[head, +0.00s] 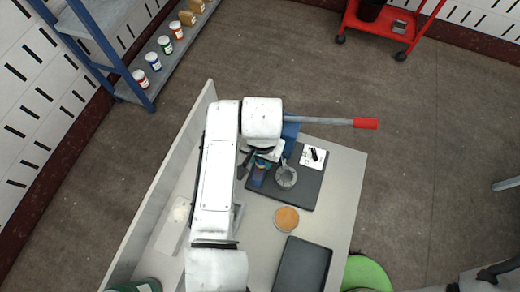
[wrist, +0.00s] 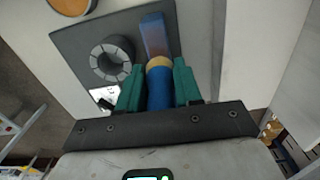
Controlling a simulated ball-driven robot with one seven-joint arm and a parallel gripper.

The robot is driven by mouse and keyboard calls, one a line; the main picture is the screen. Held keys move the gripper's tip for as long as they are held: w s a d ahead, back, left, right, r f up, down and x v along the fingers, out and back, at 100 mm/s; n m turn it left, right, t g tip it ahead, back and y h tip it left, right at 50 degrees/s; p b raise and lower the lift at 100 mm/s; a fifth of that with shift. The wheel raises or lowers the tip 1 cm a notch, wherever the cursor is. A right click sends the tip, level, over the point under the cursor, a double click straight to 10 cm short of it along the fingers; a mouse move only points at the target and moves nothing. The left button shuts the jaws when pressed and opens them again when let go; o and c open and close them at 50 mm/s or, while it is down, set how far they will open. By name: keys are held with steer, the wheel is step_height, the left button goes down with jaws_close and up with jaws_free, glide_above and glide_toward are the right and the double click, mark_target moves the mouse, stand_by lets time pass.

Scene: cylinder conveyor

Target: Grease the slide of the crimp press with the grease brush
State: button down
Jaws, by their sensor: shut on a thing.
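My gripper (wrist: 158,85) is shut on the blue handle of the grease brush (wrist: 160,96). Its tan end points away from me, at the near end of a bluish, brown-tinged block (wrist: 155,35), which looks like the slide. I cannot tell whether they touch. The block also shows in the head view (head: 258,178), partly under my wrist. The crimp press has a dark base plate (head: 304,196), a grey segmented ring (head: 286,176) and a lever with a red grip (head: 365,124). The ring also shows in the wrist view (wrist: 112,60). My arm hides part of the press.
A round tin with an orange top (head: 287,219) stands in front of the press. A black tray (head: 303,266) lies nearer on the bench (head: 345,185). A white plate with a black mark (head: 314,157) is beside the ring. A raised wall (head: 165,185) runs along the bench's left side.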

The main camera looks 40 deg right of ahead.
steer(key=shift+w+d, duration=0.15)
steer(key=shift+d, duration=0.1)
steer(key=shift+w+d+r, duration=0.15)
steer(key=shift+w+d, duration=0.3)
steer(key=shift+d, duration=0.2)
steer(key=shift+d+p, duration=0.1)
steer(key=shift+p, duration=0.2)
steer(key=shift+w+d, duration=0.5)
steer(key=shift+d, duration=0.1)
steer(key=shift+r, duration=0.1)
step_height(320, 180, up, 3)
steer(key=p, duration=0.3)
steer(key=shift+r, duration=3)
